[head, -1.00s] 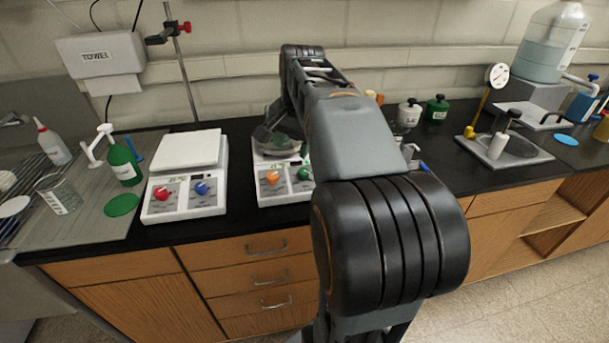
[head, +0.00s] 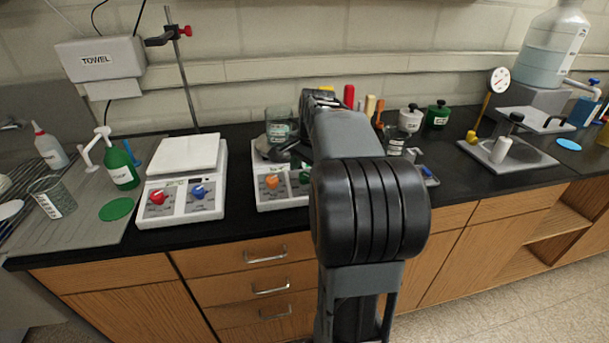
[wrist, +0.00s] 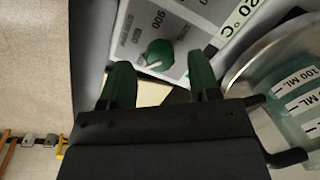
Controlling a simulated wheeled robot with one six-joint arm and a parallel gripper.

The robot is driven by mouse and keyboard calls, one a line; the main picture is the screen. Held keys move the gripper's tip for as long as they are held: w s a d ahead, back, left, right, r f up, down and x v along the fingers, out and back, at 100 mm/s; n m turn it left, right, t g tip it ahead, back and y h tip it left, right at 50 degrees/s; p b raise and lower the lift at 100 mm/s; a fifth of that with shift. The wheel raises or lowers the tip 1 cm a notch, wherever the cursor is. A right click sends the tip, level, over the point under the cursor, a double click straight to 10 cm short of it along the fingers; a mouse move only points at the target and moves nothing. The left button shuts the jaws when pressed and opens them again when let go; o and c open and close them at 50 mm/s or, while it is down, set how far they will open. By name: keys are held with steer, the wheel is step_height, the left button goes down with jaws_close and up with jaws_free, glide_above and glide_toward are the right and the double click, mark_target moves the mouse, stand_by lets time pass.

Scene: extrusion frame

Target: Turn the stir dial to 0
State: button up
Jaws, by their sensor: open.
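The right hot plate (head: 276,196) has an orange dial (head: 272,181) and a green dial (head: 304,177) on its front panel. The green dial also shows in the wrist view (wrist: 160,52), with a white pointer mark, numbers such as 600 or 900 around it and a 20 °C display beside it. I cannot read which dial is labelled stir. My gripper (wrist: 160,66) is open, its two green fingers on either side of the green dial in the wrist view; contact cannot be told. In the head view my arm hides much of the gripper and the plate's right side.
A beaker (head: 279,122) stands on the right hot plate, close to my gripper in the wrist view (wrist: 287,85). A second hot plate (head: 185,200) with red and blue dials stands left.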

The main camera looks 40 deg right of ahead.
steer(key=shift+w+f, duration=0.15)
steer(key=shift+f, duration=0.8)
steer(key=c, duration=0.9)
